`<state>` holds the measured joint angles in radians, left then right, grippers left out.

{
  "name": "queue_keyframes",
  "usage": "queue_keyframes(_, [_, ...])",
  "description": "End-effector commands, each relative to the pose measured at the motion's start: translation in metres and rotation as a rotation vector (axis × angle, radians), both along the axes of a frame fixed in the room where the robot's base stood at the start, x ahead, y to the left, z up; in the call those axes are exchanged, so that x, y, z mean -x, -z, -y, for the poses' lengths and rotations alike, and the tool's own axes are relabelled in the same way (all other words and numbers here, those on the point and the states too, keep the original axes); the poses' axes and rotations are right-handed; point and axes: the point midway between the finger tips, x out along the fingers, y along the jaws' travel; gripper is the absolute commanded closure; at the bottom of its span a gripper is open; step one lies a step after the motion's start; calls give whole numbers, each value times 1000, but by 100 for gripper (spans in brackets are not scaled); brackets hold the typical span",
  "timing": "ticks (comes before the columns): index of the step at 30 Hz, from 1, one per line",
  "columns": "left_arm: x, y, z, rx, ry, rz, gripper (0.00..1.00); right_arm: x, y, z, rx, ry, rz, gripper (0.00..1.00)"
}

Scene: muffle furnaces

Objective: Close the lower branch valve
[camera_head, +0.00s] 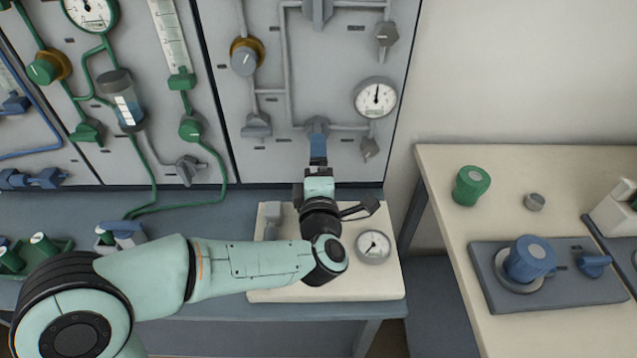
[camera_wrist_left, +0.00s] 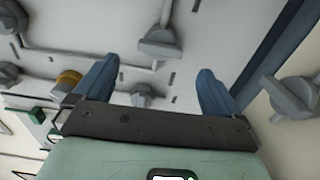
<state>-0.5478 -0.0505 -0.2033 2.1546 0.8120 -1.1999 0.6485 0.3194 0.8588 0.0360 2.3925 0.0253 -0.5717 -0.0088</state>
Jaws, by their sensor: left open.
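Grey pipes, gauges and valves are mounted on the right-hand panel (camera_head: 340,60) in the head view. My left gripper (camera_head: 318,148) is in front of this panel's lower part, just below a grey-blue valve (camera_head: 317,126) on the lower pipe run. This seems to be the lower branch valve, partly covered by the gripper. In the left wrist view my left gripper (camera_wrist_left: 155,82) is open and its blue fingers are apart. A small grey valve (camera_wrist_left: 145,95) shows between them and a larger grey handle (camera_wrist_left: 160,42) beyond. I cannot tell whether the fingers touch anything. My right gripper is out of view.
Other grey valves (camera_head: 257,125) and (camera_head: 370,148) flank the gripper. A round gauge (camera_head: 375,97) is at upper right. Below stands a pale board (camera_head: 350,285) with a gauge (camera_head: 373,246) and dark lever (camera_head: 360,208). A table (camera_head: 450,180) is at right.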

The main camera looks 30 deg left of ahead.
Motion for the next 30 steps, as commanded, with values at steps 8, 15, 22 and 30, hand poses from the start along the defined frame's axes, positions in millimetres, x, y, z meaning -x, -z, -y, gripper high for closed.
queue_keyframes(8, [46,-1,29,1,3,1,2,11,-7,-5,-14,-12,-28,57])
queue_keyframes(15, [61,0,37,-1,0,1,2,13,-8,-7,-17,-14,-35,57])
queue_keyframes(22, [61,0,37,-1,0,1,2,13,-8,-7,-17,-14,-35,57])
queue_keyframes(30, [61,0,37,0,0,0,2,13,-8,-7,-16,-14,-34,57])
